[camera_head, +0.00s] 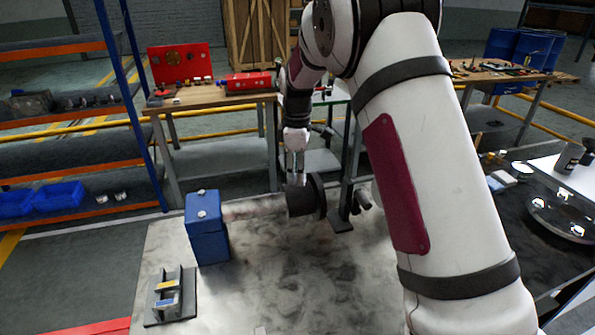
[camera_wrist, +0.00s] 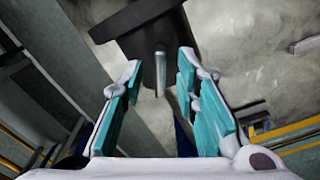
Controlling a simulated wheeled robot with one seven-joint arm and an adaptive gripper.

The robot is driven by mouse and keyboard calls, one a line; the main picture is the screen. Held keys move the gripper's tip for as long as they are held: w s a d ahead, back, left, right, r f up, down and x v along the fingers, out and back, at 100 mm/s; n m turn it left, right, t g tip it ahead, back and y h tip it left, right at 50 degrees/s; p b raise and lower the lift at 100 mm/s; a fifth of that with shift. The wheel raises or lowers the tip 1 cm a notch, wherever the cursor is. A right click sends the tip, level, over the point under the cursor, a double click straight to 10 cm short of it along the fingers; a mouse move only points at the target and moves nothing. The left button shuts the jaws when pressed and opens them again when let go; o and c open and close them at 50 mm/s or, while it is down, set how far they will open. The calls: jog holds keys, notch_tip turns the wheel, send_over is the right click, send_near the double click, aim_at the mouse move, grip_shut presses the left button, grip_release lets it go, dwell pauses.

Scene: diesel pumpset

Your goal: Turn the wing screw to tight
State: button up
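My gripper (camera_head: 296,170) hangs over the far part of the pale bench, just above a dark round part (camera_head: 303,203). In the wrist view my gripper (camera_wrist: 160,62) is open, its teal-padded fingers spread apart. A thin metal pin (camera_wrist: 160,76) stands out from the dark part (camera_wrist: 140,22) and lies between the fingers, with a visible gap on both sides. This pin may be the wing screw seen edge-on; its wings cannot be made out. In the head view the pin is too small to tell apart from the gripper.
A blue tank (camera_head: 207,230) stands on the pale bench top (camera_head: 265,280), left of my gripper. A small grey block with coloured labels (camera_head: 170,297) sits nearer. A dark upright post (camera_head: 349,170) stands just right of the round part. The bench's front middle is clear.

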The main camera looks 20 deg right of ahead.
grip_shut()
